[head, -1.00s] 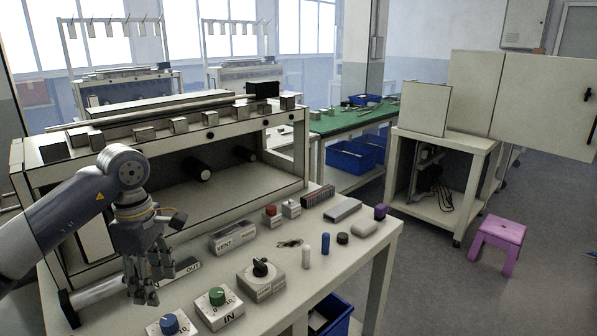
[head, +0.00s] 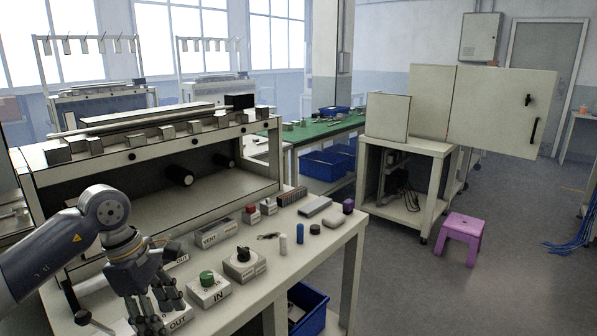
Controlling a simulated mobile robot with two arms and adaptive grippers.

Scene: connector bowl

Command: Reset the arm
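My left arm comes in from the left in the head view. My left gripper (head: 158,308) points down over the near left part of the white workbench (head: 318,248). Its fingers are spread and nothing shows between them. It hangs in front of a box marked OUT (head: 179,320) and hides part of it. A box with a green knob, the IN box (head: 209,291), is just right of the fingers. My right gripper is not in view.
On the bench are a black-knob box (head: 244,265), a VENT box (head: 215,233), a blue cylinder (head: 300,234) and a white cylinder (head: 283,245). A blue bin (head: 306,309) sits below. A purple stool (head: 461,236) stands on open floor at right.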

